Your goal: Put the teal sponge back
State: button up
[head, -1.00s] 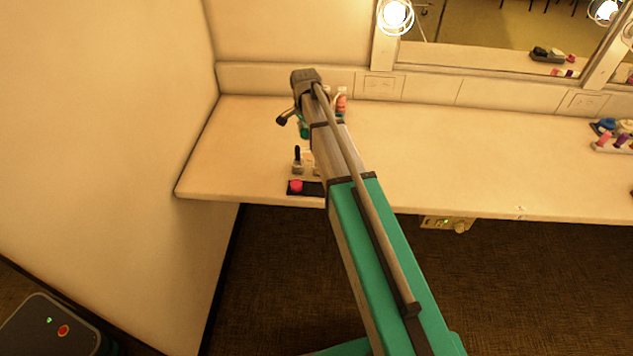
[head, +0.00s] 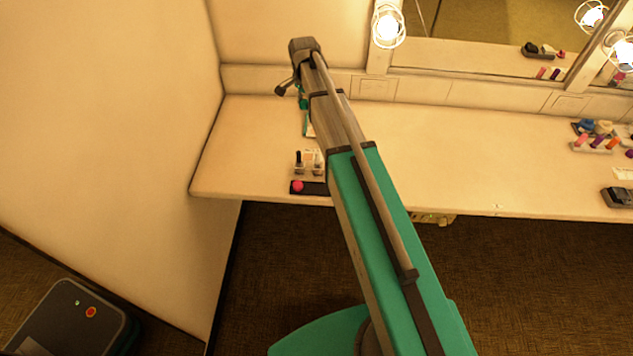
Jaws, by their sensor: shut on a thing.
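The end of my arm is over the left end of the counter, near the back. My gripper (head: 287,88) shows only as a small dark part left of the wrist; its fingertips are hidden behind my arm. A small teal patch (head: 303,100) shows beside it, which looks like the teal sponge held in the shut jaws, though its shape is mostly covered. A pale flat thing with a teal edge (head: 308,125) lies on the counter just below, partly hidden by my arm.
Two small bottles (head: 299,164) and a pink round thing on a dark mat (head: 314,188) stand near the counter's front edge. A side wall bounds the left. Coloured tubes in a holder (head: 592,146) and a dark box (head: 617,197) are far right. The middle counter (head: 460,150) is clear.

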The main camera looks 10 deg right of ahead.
jog(key=shift+r+p, duration=0.45)
jog(key=shift+r, duration=0.4)
